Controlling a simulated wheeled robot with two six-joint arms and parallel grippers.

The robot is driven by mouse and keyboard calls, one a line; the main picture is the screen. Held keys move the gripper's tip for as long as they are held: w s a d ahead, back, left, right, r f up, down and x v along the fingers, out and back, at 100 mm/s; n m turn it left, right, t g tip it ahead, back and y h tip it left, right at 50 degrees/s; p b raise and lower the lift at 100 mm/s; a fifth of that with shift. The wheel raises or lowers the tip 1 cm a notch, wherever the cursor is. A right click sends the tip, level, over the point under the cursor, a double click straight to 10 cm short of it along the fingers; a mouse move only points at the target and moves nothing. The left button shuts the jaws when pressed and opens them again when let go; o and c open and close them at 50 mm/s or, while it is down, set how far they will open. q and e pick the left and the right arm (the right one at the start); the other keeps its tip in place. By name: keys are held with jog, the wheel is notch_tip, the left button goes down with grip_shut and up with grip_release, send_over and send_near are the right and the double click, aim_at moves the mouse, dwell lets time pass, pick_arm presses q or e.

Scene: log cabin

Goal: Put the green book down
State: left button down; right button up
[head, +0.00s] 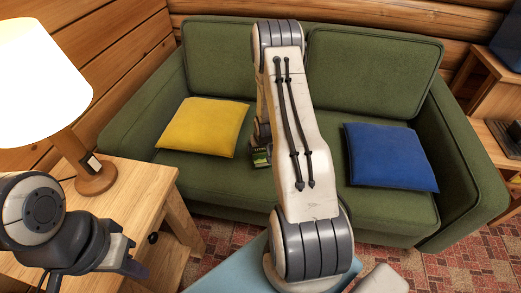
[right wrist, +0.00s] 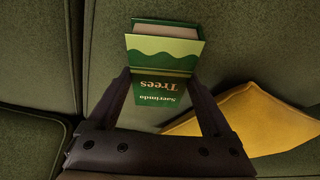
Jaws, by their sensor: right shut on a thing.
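The green book (right wrist: 165,62), with "Trees" on its cover, is held between the two fingers of my right gripper (right wrist: 160,82) in the right wrist view. In the head view a small part of the book (head: 261,158) shows beside my right arm, over the seat of the green sofa (head: 215,50). My arm hides most of the right gripper there. I cannot tell whether the book touches the seat. My left gripper (head: 134,267) is at the lower left, by the wooden side table (head: 135,195); its jaw opening is unclear.
A yellow cushion (head: 204,126) lies on the sofa left of the book, and a blue cushion (head: 390,156) lies to the right. A lit lamp (head: 95,177) stands on the side table. A wooden shelf (head: 492,90) is at the right. Bare seat shows around the book.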

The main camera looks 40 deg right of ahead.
jog(key=shift+f+b, duration=0.35)
jog(key=shift+f, duration=0.35)
jog(key=o, duration=1.4)
jog(key=p+v, duration=0.2)
jog(key=v, duration=0.8)
jog(key=shift+s+a+r+p, duration=0.1)
jog(key=shift+r+p, duration=0.15)
jog(key=shift+p, duration=0.15)
jog(key=shift+a, duration=0.1)
